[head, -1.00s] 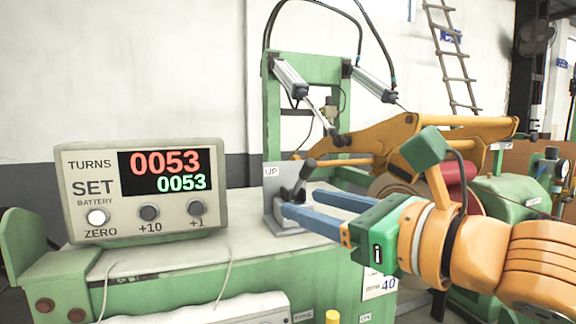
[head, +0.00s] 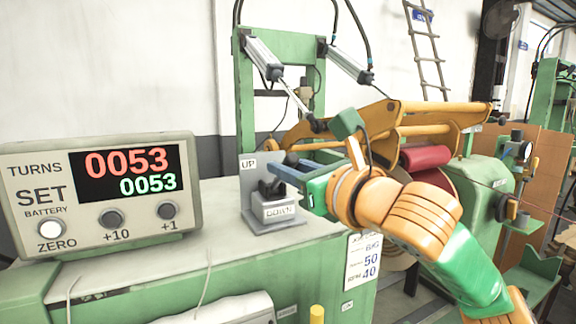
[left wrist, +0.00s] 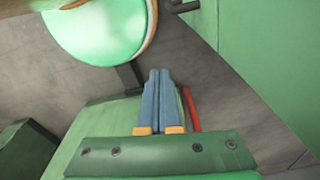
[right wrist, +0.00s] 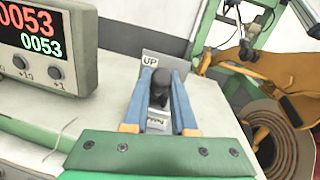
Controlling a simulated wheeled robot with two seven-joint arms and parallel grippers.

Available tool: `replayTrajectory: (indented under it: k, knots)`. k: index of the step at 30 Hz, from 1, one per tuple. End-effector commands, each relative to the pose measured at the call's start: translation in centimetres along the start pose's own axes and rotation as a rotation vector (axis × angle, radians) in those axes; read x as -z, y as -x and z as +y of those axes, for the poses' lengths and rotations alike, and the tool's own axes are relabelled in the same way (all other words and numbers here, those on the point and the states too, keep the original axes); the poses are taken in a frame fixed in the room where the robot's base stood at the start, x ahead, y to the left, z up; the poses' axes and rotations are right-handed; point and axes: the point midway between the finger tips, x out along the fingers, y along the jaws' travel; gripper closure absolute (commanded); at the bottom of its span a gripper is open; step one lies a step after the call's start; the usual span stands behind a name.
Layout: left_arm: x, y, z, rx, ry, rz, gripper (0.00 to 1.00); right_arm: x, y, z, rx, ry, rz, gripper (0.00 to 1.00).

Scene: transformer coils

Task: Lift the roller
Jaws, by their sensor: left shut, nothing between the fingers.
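The control lever (head: 270,188) stands on a grey box with an UP plate behind it and a DOWN label on its front. My right gripper (head: 284,167) is at the lever. In the right wrist view its two blue fingers are apart, one on each side of the lever's black knob (right wrist: 164,84); I cannot tell whether they touch it. The red roller (head: 425,157) lies by the orange arm frame (head: 385,122) at the right, partly hidden by my right arm. My left gripper (left wrist: 164,72) is shut and empty, seen only in the left wrist view.
The counter box (head: 100,195) reads 0053 in red and 0053 in green, left of the lever. Two cylinders (head: 262,57) hang from the green post frame. A brown coil (right wrist: 280,140) is at the right.

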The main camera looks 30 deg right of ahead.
Motion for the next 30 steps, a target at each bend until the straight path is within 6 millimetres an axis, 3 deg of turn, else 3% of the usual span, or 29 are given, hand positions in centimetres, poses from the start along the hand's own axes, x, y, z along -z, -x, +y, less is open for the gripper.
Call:
replayTrajectory:
  k: [2, 30]
  knots:
    - [0.03, 0.00, 0.01, 0.000, 0.000, 0.001, 1.00, -0.03, 0.03, -0.02, 0.001, 0.000, -0.001, 1.00]
    - [0.11, 0.01, 0.01, 0.000, 0.001, 0.002, 1.00, -0.11, 0.05, -0.03, 0.001, 0.000, -0.003, 1.00]
